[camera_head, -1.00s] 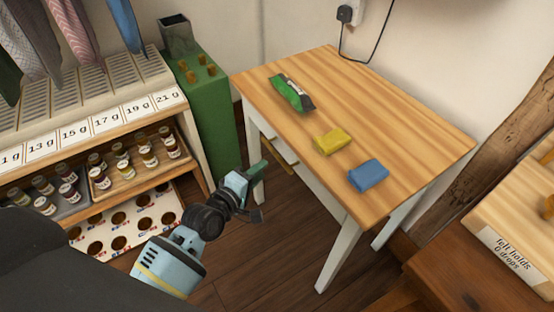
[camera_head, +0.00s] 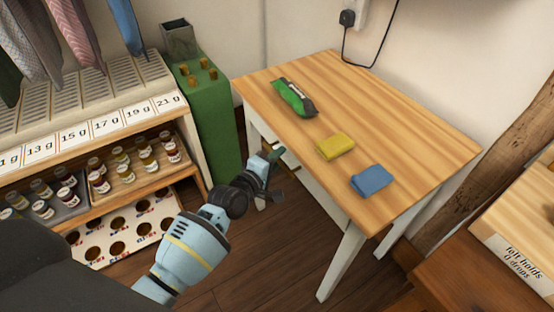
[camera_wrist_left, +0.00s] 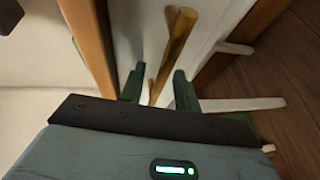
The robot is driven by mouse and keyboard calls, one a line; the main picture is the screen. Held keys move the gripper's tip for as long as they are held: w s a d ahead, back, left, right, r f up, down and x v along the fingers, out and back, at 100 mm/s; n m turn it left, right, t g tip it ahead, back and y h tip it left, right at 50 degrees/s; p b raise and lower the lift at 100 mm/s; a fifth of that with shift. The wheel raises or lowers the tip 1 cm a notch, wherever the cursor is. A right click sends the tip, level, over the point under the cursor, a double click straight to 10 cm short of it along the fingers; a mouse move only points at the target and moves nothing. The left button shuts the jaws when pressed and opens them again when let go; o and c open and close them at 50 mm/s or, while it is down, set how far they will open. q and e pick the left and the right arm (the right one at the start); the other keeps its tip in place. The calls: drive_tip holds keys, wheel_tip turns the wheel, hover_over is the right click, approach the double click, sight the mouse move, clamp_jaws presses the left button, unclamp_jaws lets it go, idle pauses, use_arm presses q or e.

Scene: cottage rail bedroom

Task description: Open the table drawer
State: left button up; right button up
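The table (camera_head: 420,140) has a light wood top and white legs. Its drawer front (camera_wrist_left: 208,28) is white and fills the middle of the left wrist view, and it looks shut. A brass bar handle (camera_wrist_left: 176,48) stands out from it. My left gripper (camera_head: 272,163) is at the table's near left side, just below the top's edge. In the left wrist view its two green fingers (camera_wrist_left: 158,88) are apart, with the handle's near end seen between them. I cannot tell whether they touch it. My right gripper is not in view.
A green packet (camera_head: 294,98), a yellow cloth (camera_head: 335,146) and a blue cloth (camera_head: 371,180) lie on the tabletop. A green cabinet (camera_head: 212,125) and a shelf rack of small jars (camera_head: 125,172) stand left. A wooden box (camera_head: 520,240) is at right.

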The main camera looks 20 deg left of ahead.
use_arm(q)
drive_tip(key=shift+w, duration=0.1)
clamp_jaws()
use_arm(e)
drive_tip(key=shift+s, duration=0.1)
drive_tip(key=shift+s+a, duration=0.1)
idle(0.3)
